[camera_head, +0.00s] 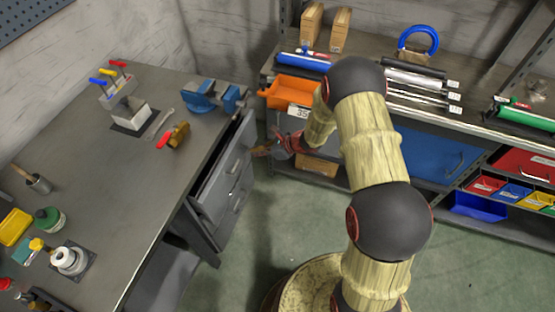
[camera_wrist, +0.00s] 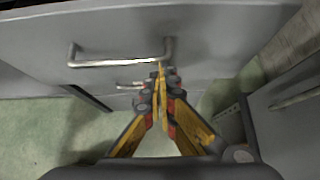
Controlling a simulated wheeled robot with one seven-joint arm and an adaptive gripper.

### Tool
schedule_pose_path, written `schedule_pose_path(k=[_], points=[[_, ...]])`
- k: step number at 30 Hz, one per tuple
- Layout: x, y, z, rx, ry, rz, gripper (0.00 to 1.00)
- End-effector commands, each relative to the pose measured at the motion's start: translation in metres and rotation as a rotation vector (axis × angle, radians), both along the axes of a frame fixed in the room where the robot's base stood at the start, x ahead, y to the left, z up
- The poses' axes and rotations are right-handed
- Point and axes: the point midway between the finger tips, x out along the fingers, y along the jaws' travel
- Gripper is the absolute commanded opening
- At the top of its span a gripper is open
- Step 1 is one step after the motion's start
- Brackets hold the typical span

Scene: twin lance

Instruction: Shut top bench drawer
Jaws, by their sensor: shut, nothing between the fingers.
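The bench (camera_head: 90,150) stands at the left in the head view, with grey drawers on its right side. The top bench drawer (camera_head: 236,150) sticks out past the bench edge. In the wrist view its grey front (camera_wrist: 225,35) fills the top, with a bar handle (camera_wrist: 115,62). My gripper (camera_head: 262,150) is beside the drawer front in the head view. In the wrist view my gripper (camera_wrist: 160,72) is shut and empty, its tips by the right end of the handle. I cannot tell whether they touch it.
A lower drawer handle (camera_wrist: 130,86) shows farther back below the top drawer. A shelf unit with an orange bin (camera_head: 292,93) and blue drawer (camera_head: 440,155) stands behind my arm. A blue vise (camera_head: 212,95) sits on the bench. Green floor (camera_head: 250,225) is clear between them.

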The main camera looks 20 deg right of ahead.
Motion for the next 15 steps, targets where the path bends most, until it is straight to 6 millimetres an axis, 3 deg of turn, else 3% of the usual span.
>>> schedule_pose_path(k=[6, 15], points=[[0.021, 0.031, -0.002, 0.000, 0.002, 0.002, 0.00], [0.031, 0.043, -0.001, 0.000, 0.002, -0.001, 0.00]])
